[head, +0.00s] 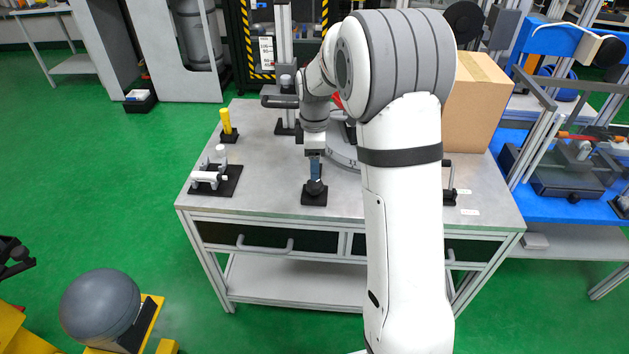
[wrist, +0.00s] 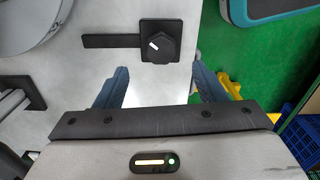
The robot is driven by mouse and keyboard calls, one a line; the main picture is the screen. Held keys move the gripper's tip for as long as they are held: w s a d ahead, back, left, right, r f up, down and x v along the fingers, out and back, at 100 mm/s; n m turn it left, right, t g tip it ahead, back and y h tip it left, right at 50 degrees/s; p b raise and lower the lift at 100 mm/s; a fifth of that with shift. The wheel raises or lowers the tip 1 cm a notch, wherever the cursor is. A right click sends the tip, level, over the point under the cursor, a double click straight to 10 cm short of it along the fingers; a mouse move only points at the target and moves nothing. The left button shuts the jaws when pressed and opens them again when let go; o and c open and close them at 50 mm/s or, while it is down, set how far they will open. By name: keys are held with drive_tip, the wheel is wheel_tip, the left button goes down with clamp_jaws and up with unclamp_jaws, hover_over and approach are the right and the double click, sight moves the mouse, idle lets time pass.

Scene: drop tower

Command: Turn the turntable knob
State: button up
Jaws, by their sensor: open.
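The knob (wrist: 163,47) is black and faceted, with a white mark pointing to the upper left in the wrist view. It sits on a square black base plate, with a black bar (wrist: 105,41) extending left. In the head view the knob (head: 314,188) is near the table's front edge, directly below my gripper (head: 315,170). My gripper (wrist: 160,85) is open, its two blue fingers apart and nothing between them. The knob appears ahead of the gap between the fingertips, not gripped. The grey turntable (head: 345,156) behind is mostly hidden by my arm.
The grey table (head: 270,190) also holds a yellow cylinder (head: 226,121) on a black base and a white-handled fixture (head: 210,177) at left. A cardboard box (head: 475,105) stands at the right rear.

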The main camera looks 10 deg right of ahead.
sight(315, 183)
wheel_tip(315, 183, down, 7)
drive_tip(key=shift+r, duration=0.1)
idle(0.4)
drive_tip(key=c, duration=1)
drive_tip(key=shift+o, duration=0.2)
